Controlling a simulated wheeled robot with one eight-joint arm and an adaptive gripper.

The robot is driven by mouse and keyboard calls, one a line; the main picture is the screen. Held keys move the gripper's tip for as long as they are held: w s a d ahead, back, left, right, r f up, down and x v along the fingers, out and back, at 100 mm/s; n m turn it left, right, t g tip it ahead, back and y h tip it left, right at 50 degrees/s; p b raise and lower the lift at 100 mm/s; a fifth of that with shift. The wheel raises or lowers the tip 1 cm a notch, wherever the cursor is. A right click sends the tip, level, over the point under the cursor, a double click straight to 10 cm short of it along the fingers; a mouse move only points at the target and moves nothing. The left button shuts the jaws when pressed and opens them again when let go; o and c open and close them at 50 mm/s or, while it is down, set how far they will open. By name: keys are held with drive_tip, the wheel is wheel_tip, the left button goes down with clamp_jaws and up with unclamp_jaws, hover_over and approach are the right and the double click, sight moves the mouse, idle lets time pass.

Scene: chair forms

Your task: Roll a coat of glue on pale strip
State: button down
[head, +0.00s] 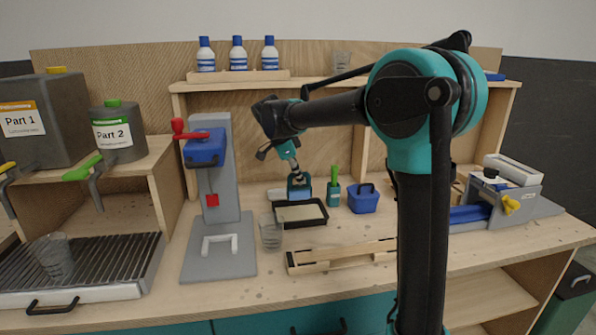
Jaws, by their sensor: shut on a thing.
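My gripper (276,151) is shut on the teal handle of a glue roller (289,149), behind the black tray. The roller hangs down, its blue-teal head at the tray's back edge; I cannot tell whether it touches. The shallow black tray (323,218) holds a pale cream layer. A long wooden form (345,263) with pale wood strips lies in front of it on the bench; which one is the pale strip is not clear. A small whitish piece (275,194) shows behind the tray, partly hidden.
A grey press (222,262) with a red lever stands left of the tray. A clear cup (271,234) sits between press and form. A green-topped teal bottle (334,190) and a blue box (364,198) stand right of the tray. A grey clamp fixture (512,203) is at the right.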

sight(298, 186)
drive_tip(key=shift+f, duration=2.35)
drive_tip(key=shift+f, duration=0.65)
idle(0.3)
drive_tip(key=shift+r, duration=0.15)
drive_tip(key=shift+r, duration=3.4)
